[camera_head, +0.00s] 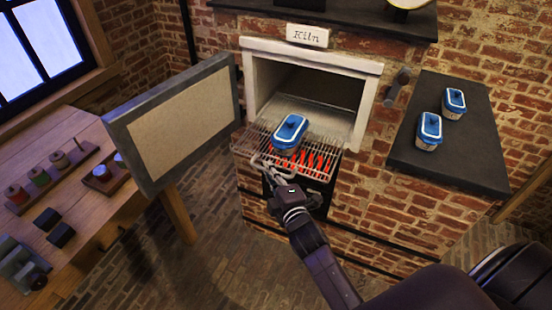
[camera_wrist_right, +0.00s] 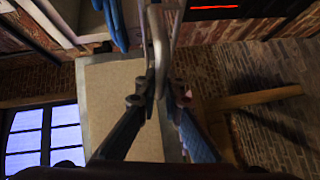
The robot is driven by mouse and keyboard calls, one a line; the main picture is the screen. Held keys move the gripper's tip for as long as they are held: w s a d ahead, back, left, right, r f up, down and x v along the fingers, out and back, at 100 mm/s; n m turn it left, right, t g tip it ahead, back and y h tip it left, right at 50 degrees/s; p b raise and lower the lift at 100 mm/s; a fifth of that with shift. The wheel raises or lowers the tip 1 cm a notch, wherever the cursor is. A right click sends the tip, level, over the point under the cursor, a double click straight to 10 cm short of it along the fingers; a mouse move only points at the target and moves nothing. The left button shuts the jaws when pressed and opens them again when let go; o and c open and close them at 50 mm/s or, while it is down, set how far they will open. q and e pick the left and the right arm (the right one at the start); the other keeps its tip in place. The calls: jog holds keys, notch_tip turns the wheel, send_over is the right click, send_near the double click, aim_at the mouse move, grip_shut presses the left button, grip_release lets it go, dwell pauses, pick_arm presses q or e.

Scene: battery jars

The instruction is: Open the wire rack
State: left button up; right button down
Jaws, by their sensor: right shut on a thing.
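The wire rack (camera_head: 248,140) sticks out of the open mouth of the kiln (camera_head: 262,90), above a red glow. In the right wrist view the fingers (camera_wrist_right: 160,90) are shut on a curved metal bar (camera_wrist_right: 155,45), which looks like the rack's handle. The jar shows partly as blue at the top of that view. My left gripper is not in view.
The kiln door (camera_head: 180,120) stands open to the left. A wooden bench (camera_head: 85,150) with small items is at left. The floor before the kiln is clear.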

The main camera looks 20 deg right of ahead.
jog(key=shift+s+a, duration=0.4)
jog(key=shift+a, duration=0.1)
jog(key=c, duration=2.3)
grip_release()
jog(key=shift+c, duration=0.2)
jog(key=s+r, duration=0.1)
jog(key=s, duration=1.1)
jog(key=shift+a+r, duration=0.35)
jog(key=shift+a, duration=0.05)
